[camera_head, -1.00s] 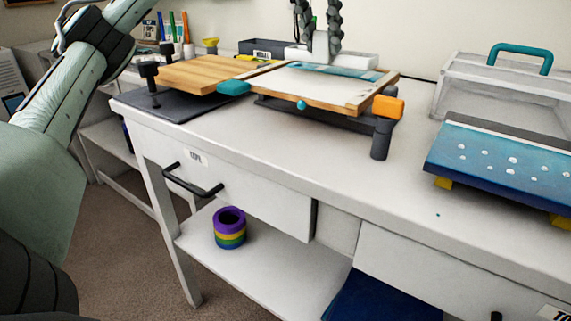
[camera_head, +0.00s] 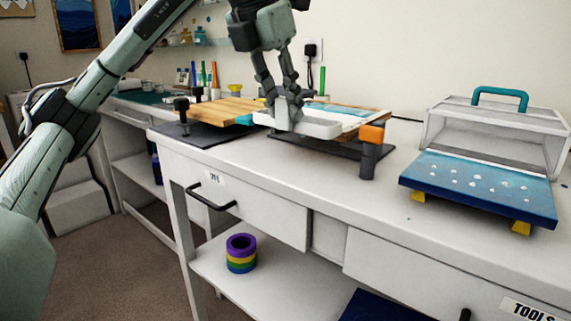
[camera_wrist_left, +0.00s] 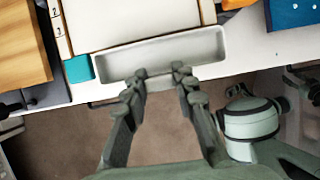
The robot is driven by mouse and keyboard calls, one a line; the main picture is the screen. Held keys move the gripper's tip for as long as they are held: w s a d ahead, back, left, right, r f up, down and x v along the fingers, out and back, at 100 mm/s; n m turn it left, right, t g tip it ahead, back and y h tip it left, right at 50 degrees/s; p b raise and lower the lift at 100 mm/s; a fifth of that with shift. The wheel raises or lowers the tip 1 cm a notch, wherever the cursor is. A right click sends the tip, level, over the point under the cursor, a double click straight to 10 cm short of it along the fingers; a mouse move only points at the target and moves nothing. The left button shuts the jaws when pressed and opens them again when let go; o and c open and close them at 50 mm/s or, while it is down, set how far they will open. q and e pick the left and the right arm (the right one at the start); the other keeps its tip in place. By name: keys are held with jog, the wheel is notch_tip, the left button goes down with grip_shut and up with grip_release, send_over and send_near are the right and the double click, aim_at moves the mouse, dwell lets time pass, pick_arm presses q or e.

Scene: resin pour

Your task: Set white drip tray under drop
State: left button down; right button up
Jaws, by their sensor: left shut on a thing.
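The white drip tray (camera_head: 318,128) is a shallow oblong trough. In the head view it is at the front edge of the framed panel (camera_head: 345,114), covering the middle of that edge. My left gripper (camera_head: 287,103) is shut on the tray's near side from above. In the left wrist view the tray (camera_wrist_left: 165,55) lies lengthwise along the panel's near edge, with my gripper fingertips (camera_wrist_left: 157,76) at the middle of its near wall. I cannot tell whether the tray touches the bench. The drop is hidden. My right gripper is not in view.
An orange-topped post (camera_head: 371,136) stands just right of the tray. A wooden board (camera_head: 222,109) and a teal piece (camera_wrist_left: 78,69) are on the left. A blue speckled panel (camera_head: 480,187) on yellow feet is to the right. Bare bench top lies between.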

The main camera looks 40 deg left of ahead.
aim_at(280, 117)
pick_arm(q)
notch_tip(280, 117, down, 4)
jog(key=shift+a, duration=0.1)
jog(key=shift+f, duration=1.85)
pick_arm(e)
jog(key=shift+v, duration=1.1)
pick_arm(q)
jog(key=shift+f+b, duration=0.2)
jog(key=shift+b, duration=0.2)
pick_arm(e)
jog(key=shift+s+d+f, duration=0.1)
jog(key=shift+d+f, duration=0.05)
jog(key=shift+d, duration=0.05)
pick_arm(q)
jog(key=c, duration=1.2)
grip_release()
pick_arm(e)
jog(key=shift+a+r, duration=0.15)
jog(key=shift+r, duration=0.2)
pick_arm(q)
jog(key=shift+r, duration=0.1)
jog(key=shift+r, duration=0.25)
jog(key=p+v, duration=0.3)
jog(key=v, duration=0.8)
jog(key=shift+s+r, duration=0.1)
jog(key=shift+r, duration=0.2)
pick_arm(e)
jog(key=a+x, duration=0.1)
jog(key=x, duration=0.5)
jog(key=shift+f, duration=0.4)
